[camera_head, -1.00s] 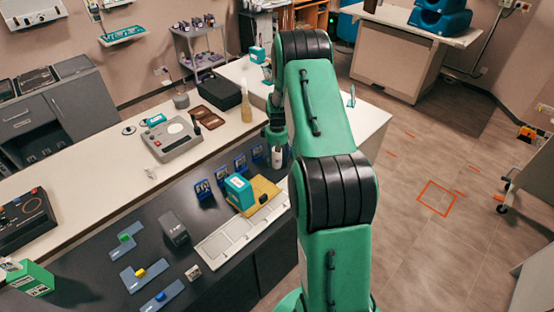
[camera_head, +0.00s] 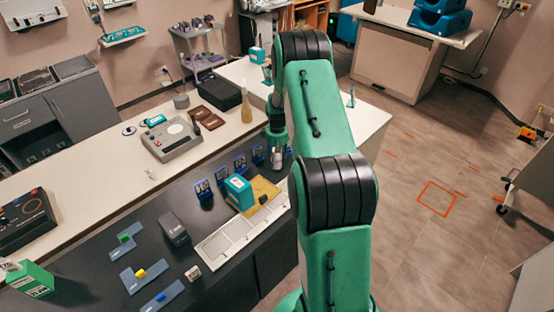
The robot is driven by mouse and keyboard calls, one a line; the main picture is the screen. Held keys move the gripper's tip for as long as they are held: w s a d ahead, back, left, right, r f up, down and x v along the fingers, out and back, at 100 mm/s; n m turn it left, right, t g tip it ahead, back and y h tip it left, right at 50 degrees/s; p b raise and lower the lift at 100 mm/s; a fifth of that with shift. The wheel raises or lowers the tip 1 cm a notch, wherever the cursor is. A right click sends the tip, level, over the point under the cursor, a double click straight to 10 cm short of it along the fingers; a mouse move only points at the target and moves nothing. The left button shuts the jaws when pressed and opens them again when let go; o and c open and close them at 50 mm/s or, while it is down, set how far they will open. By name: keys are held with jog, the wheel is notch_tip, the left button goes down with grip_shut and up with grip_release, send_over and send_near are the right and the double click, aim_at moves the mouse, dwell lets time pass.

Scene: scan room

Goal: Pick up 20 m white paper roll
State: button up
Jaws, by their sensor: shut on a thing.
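My gripper (camera_head: 277,157) hangs fingers down at the far right part of the dark counter (camera_head: 100,262), just left of my green arm. It is small in this view and partly hidden by my arm. It is shut on a small whitish thing, which looks like the white paper roll (camera_head: 277,153). Only a little of the roll shows between the fingers. I cannot tell whether it touches the counter.
Several blue holders (camera_head: 239,164) stand left of my gripper. A teal-and-white box (camera_head: 238,190) on a yellow base and a pale tray (camera_head: 226,239) are nearer. A bottle (camera_head: 246,106) and a grey device (camera_head: 172,138) stand on the white counter (camera_head: 105,150) behind.

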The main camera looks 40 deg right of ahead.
jog(key=shift+r, duration=0.85)
notch_tip(320, 180, up, 2)
jog(key=shift+s+r+p, duration=0.1)
jog(key=shift+p, duration=0.25)
jog(key=s+a, duration=0.3)
jog(key=s, duration=0.1)
jog(key=s+a, duration=0.3)
jog(key=s, duration=0.1)
jog(key=s+a+r+p, duration=0.1)
jog(key=s+a, duration=0.2)
jog(key=s, duration=0.1)
jog(key=shift+s+a, duration=0.1)
jog(key=shift+s, duration=0.3)
